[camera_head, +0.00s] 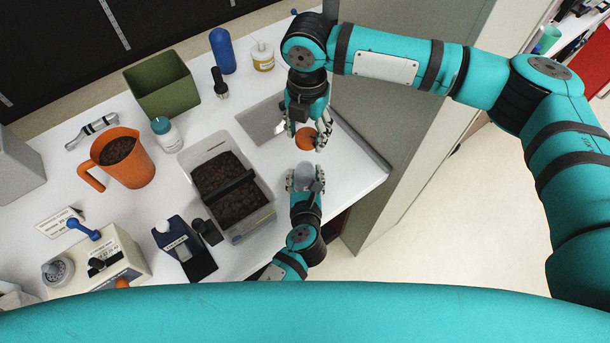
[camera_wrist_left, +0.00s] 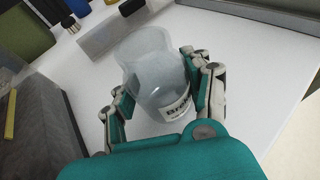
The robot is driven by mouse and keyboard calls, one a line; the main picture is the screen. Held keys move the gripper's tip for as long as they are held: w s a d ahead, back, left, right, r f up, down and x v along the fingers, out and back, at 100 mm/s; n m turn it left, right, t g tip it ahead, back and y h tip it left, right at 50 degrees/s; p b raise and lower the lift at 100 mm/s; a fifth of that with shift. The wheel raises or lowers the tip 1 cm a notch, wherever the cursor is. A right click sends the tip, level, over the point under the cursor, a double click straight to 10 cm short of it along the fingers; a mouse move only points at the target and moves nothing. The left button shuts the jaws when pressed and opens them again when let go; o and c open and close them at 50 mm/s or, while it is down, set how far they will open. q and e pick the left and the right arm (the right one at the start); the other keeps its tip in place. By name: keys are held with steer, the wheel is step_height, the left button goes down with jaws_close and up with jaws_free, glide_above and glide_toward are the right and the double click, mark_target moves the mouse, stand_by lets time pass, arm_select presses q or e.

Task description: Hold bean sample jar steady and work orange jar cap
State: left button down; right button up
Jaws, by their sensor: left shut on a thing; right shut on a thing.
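The bean sample jar (camera_head: 304,176) is clear and stands near the counter's right front corner. My left gripper (camera_head: 305,186) is shut around it from below in the head view. In the left wrist view the jar (camera_wrist_left: 155,62) sits between the two fingers of my left gripper (camera_wrist_left: 160,92), with a partly hidden white label. No cap shows on the jar. The orange jar cap (camera_head: 305,139) is in my right gripper (camera_head: 308,137), which is shut on it. In the head view the cap appears apart from the jar, farther up the picture. The fingers hide part of the cap.
A clear bin of dark beans (camera_head: 262,216) stands left of the jar. A grey recessed tray (camera_head: 258,122) lies behind it. An orange jug (camera_head: 133,172), a green box (camera_head: 165,93) and a blue bottle (camera_head: 222,52) stand farther left. The counter's right edge is close.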

mark_target(304, 167)
stand_by(0.5)
steer(key=shift+s+a+f+n, duration=0.15)
steer(key=shift+f+n, duration=0.1)
steer(key=shift+f, duration=0.35)
steer(key=shift+s+f+n, duration=0.2)
steer(key=shift+f, duration=0.4)
steer(key=shift+s+a+f+n, duration=0.15)
steer(key=shift+f+n, duration=0.1)
steer(key=shift+f, duration=0.35)
steer(key=shift+d, duration=0.1)
steer(key=shift+f, duration=0.1)
steer(key=shift+f, duration=2.15)
steer(key=shift+f, duration=0.25)
steer(key=shift+f, duration=0.85)
